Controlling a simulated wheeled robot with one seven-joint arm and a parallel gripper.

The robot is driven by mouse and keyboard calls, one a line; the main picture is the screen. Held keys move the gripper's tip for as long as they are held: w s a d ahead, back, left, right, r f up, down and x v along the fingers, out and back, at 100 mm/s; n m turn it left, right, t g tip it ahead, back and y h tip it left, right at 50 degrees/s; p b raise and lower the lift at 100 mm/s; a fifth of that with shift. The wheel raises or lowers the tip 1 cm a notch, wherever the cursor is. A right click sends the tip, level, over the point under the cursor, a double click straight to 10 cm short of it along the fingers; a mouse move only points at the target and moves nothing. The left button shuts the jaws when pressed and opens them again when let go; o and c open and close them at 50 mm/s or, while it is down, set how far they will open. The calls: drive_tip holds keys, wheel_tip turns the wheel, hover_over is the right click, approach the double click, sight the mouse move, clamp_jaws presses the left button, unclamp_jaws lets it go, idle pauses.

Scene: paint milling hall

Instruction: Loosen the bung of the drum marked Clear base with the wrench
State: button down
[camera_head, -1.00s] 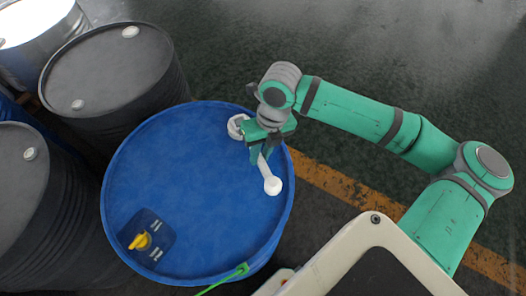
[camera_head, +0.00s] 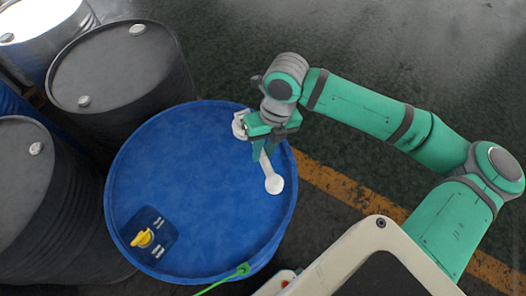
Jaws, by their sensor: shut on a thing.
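A large blue drum (camera_head: 200,190) stands upright in front of me. I can read no marking on it, so I cannot tell if it is Clear base. My gripper (camera_head: 262,152) is over the right part of its lid, shut on the white wrench (camera_head: 274,184). One rounded end of the wrench shows below the fingers, over the lid. Another white rounded part (camera_head: 239,125) shows left of the gripper near the drum's rim. I cannot tell if it is the bung or the wrench's other end, as the gripper hides what lies between.
A yellow fitting (camera_head: 143,238) sits on a dark patch of the lid. A green clip (camera_head: 243,269) with a cable grips the front rim. Dark drums (camera_head: 115,65) with pale bungs crowd the left. The floor beyond the arm is clear.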

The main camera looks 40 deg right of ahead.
drive_tip(key=shift+r, duration=1.25)
